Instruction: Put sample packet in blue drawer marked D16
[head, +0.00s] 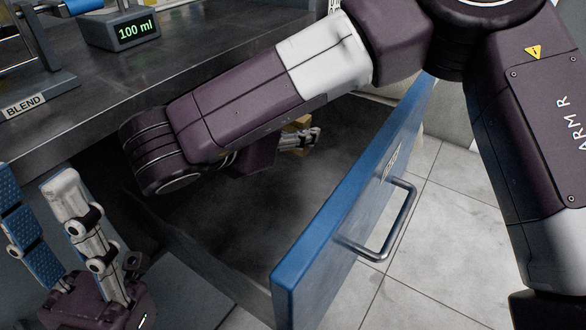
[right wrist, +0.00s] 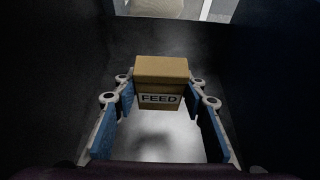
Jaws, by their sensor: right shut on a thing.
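The sample packet is a tan block marked FEED (right wrist: 160,98), held between the blue finger pads in the right wrist view. In the head view only a small tan part of the packet (head: 298,122) shows past my arm. My right gripper (head: 303,138) is shut on it, inside the open drawer and over its dark floor. The drawer has a blue front (head: 335,215) with a metal handle (head: 390,228); its small label is too slanted to read. My left gripper (head: 33,185) is open and empty at the lower left, outside the drawer.
A dark counter (head: 120,85) lies above the drawer at the left. Pale floor tiles (head: 430,255) show beyond the drawer front. The visible drawer floor looks bare.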

